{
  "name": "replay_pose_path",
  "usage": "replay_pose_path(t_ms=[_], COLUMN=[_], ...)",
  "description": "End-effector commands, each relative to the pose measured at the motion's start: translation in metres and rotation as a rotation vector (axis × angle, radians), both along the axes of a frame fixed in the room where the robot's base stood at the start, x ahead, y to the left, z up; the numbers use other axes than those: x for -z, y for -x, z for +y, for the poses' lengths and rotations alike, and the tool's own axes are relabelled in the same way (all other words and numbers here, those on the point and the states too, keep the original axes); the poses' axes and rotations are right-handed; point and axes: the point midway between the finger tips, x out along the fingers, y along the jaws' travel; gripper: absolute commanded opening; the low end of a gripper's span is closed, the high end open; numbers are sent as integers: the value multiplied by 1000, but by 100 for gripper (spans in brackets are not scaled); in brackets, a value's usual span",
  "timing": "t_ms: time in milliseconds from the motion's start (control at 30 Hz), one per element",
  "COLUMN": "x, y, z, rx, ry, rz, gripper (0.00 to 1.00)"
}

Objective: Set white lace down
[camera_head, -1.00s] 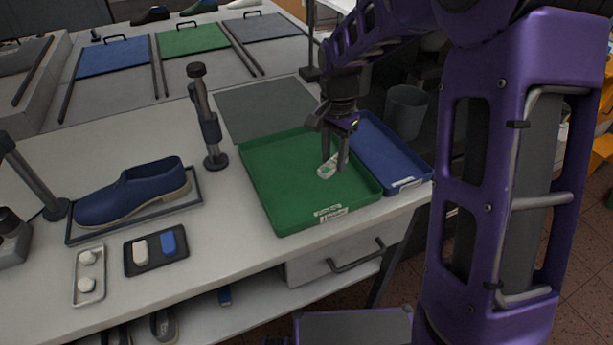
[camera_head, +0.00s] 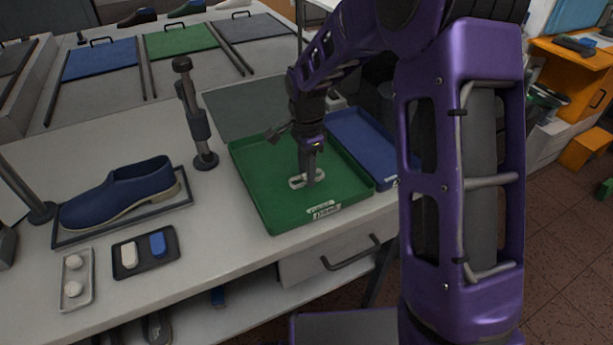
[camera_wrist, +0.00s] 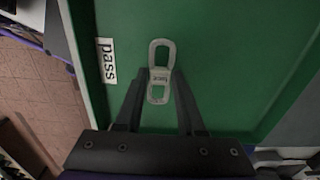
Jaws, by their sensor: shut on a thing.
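The white lace (camera_wrist: 161,55) is a flat white loop bundle with a printed band around its middle. In the wrist view it lies between the fingertips of my gripper (camera_wrist: 158,82), over the green floor of the tray. In the head view the lace (camera_head: 299,182) shows low in the green tray (camera_head: 252,178), around the fingertips of my gripper (camera_head: 311,180). My gripper is shut on the lace. I cannot tell for sure whether the lace touches the tray floor. A label reading "pass" (camera_wrist: 107,61) is on the tray's rim.
A blue tray (camera_head: 355,135) stands right of the green one. A dark post (camera_head: 196,120) stands to its left. A blue shoe (camera_head: 120,195) and a small dark tray (camera_head: 146,252) are further left. The green tray's floor around the lace is bare.

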Motion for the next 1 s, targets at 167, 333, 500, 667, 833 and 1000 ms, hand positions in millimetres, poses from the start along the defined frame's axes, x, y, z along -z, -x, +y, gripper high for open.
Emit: replay_pose_path(t_ms=[167, 333, 500, 667, 833, 1000], x=[19, 18, 21, 21, 21, 17], y=[0, 0, 0, 0, 0, 0], z=[0, 0, 0, 0, 0, 0], rx=[-1, -1, -2, -1, -1, -1], ry=[1, 0, 0, 0, 0, 0], rz=[2, 0, 0, 0, 0, 0], gripper=[0, 0, 42, 68, 68, 68])
